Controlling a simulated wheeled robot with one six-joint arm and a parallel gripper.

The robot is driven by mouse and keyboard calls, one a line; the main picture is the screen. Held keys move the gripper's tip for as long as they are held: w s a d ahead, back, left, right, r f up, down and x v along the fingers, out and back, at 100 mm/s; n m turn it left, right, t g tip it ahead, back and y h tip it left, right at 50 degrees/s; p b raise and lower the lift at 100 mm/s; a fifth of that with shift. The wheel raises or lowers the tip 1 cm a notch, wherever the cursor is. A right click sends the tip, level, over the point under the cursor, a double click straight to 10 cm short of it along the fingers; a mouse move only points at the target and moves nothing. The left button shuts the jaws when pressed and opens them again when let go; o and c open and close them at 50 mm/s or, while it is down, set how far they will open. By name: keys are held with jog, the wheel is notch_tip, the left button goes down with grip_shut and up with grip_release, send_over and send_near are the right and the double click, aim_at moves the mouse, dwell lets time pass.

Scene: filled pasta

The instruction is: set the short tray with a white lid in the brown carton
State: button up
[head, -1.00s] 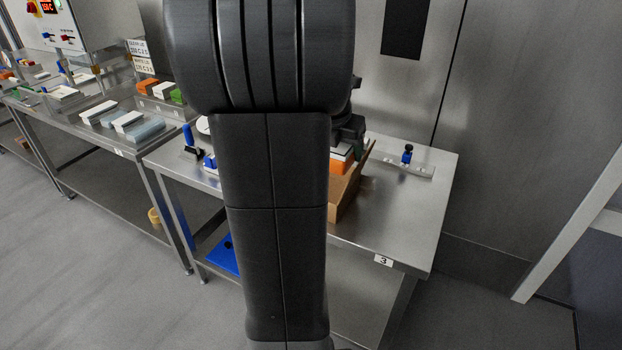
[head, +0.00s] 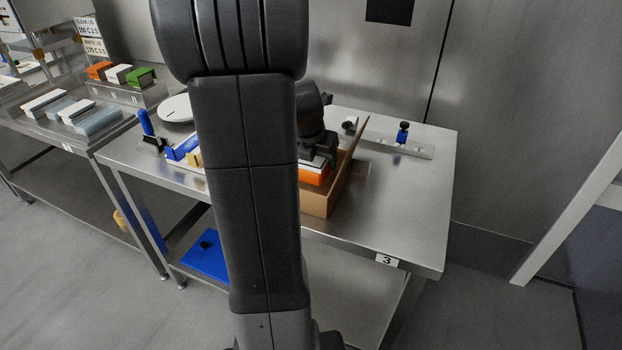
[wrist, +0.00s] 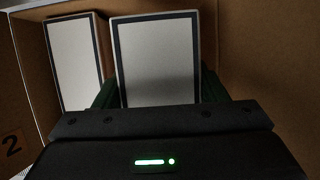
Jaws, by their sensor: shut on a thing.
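The brown carton (head: 316,205) stands open on the steel table, partly hidden by my arm. My gripper (head: 318,152) is at its opening. In the wrist view my gripper (wrist: 157,92) is shut on a tray with a pale, dark-edged lid (wrist: 158,60), one finger on each side. The held tray is inside the carton's outline; I cannot tell if it touches the floor. A second, narrower-looking tray with a similar lid (wrist: 75,62) lies to its left, close to the carton wall (wrist: 262,50). An orange tray side (head: 313,175) shows under the gripper in the head view.
A blue clamp (head: 402,133) sits on a rail behind the carton. The table right of the carton is clear. A round white disc (head: 176,108) and blue fixtures stand to the left. Several lidded trays lie on the other table (head: 40,130).

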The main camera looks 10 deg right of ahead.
aim_at(309, 163)
notch_tip(309, 163, down, 6)
jog(key=shift+r+b, duration=0.2)
jog(key=shift+b, duration=0.3)
jog(key=shift+r, duration=0.1)
jog(key=o, duration=0.8)
jog(key=p+v, duration=0.2)
jog(key=v, duration=1)
